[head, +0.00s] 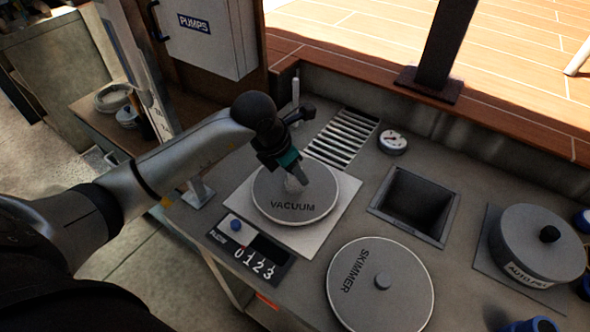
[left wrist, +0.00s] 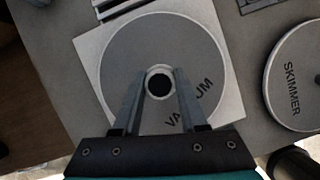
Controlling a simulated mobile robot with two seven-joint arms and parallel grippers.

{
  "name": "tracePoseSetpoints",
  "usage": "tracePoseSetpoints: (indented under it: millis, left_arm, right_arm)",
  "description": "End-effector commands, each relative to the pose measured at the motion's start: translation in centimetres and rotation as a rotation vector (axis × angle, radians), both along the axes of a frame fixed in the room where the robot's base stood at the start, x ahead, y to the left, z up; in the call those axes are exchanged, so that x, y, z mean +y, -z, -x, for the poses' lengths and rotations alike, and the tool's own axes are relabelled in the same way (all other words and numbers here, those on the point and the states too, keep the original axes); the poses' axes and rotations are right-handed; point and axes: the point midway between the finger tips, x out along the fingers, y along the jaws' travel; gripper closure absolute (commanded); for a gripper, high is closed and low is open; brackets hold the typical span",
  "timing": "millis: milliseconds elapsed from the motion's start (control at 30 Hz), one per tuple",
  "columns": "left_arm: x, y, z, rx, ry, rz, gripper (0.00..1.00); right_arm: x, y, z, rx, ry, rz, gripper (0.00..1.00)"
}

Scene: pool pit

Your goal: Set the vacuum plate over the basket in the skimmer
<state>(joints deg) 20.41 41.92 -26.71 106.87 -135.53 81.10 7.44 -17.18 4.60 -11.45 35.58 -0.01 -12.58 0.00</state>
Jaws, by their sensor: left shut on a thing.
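The vacuum plate (head: 290,206) is a round grey disc marked VACUUM, over a pale square mat (head: 337,218). In the left wrist view the plate (left wrist: 130,50) has a white ring with a dark hole at its middle. My left gripper (head: 296,184) points down at the plate's centre. Its fingers (left wrist: 160,85) are shut on the plate's central ring. Whether the plate touches the mat is not clear. A round grey lid marked SKIMMER (head: 390,310) lies to the right. A square dark opening (head: 415,202) is behind that lid; no basket can be made out inside.
A slotted grate (head: 343,137) and a round gauge (head: 392,142) are behind the plate. A lidded round pot (head: 540,245) stands at the right. A dark post (head: 445,50) rises at the back edge.

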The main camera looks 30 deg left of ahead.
Motion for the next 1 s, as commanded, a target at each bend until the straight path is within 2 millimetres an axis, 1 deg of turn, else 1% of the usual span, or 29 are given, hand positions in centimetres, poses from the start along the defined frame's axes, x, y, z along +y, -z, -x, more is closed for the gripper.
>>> tracePoseSetpoints:
  millis: [300, 667, 1000]
  left_arm:
    - [0.0, 0.0, 0.0, -0.002, 0.001, 0.0, 1.0]
    - [0.0, 1.1, 0.0, -0.001, 0.001, -0.001, 1.0]
    - [0.0, 1.1, -0.1, -0.002, 0.001, 0.0, 1.0]
  right_arm:
    - [0.0, 0.0, 0.0, 0.001, 0.0, 0.0, 0.5]
    - [0.0, 1.1, 0.0, 0.001, 0.0, 0.001, 0.5]
    - [0.0, 1.0, 0.0, 0.001, 0.0, 0.0, 0.5]
